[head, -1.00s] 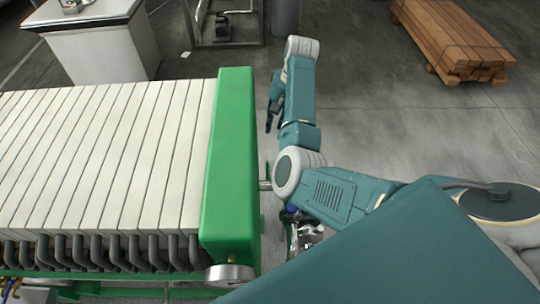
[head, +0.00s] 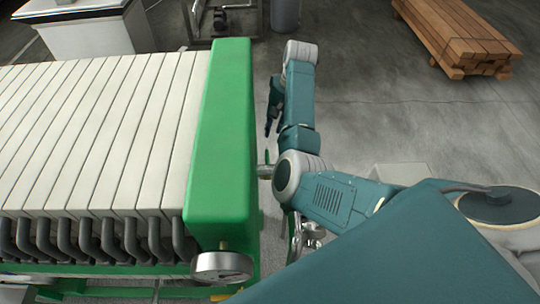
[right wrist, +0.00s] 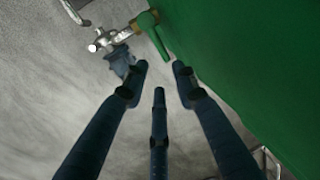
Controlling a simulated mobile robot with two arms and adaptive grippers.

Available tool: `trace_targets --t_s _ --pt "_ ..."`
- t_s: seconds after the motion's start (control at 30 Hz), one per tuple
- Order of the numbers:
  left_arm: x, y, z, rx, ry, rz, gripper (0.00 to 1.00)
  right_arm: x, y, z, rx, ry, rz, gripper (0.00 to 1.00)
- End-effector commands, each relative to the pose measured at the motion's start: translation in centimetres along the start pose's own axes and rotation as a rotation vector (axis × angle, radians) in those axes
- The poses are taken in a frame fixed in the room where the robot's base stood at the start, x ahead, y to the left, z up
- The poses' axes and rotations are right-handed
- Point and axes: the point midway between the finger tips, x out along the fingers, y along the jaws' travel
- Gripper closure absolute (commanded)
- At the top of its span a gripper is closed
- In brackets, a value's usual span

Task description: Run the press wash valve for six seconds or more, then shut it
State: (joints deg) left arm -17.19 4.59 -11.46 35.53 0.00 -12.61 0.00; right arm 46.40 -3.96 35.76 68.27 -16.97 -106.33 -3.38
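The press has a row of pale plates (head: 95,135) and a thick green end block (head: 222,140). In the right wrist view a small valve with a green lever (right wrist: 154,34) and silver fittings (right wrist: 112,38) sits beside the green press wall. I cannot tell whether the valve is open or shut. My right gripper (right wrist: 160,68) has its three dark fingers spread and empty, with its fingertips below the lever in the picture and apparently clear of it. In the head view my right gripper (head: 272,108) hangs right of the green block. My left gripper is out of view.
Curved grey pipes (head: 95,238) and a round metal disc (head: 222,266) are at the near end of the press. Stacked timber (head: 455,35) lies at the back right. A white cabinet (head: 85,30) stands at the back left. The grey floor right of the press is largely clear.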

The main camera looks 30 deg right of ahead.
Motion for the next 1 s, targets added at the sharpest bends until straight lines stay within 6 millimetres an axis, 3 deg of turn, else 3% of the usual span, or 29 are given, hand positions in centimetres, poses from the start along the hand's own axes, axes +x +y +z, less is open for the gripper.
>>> trace_targets --t_s 0.5,0.7,1.0 --pt "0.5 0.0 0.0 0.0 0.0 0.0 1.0 8.6 0.0 0.1 0.0 -0.004 0.0 0.72" --pt "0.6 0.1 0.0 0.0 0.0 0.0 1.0 10.2 0.0 0.1 0.0 -0.002 0.0 0.72" --pt "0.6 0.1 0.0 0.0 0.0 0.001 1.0 10.3 0.0 0.1 0.0 0.0 0.0 0.72"
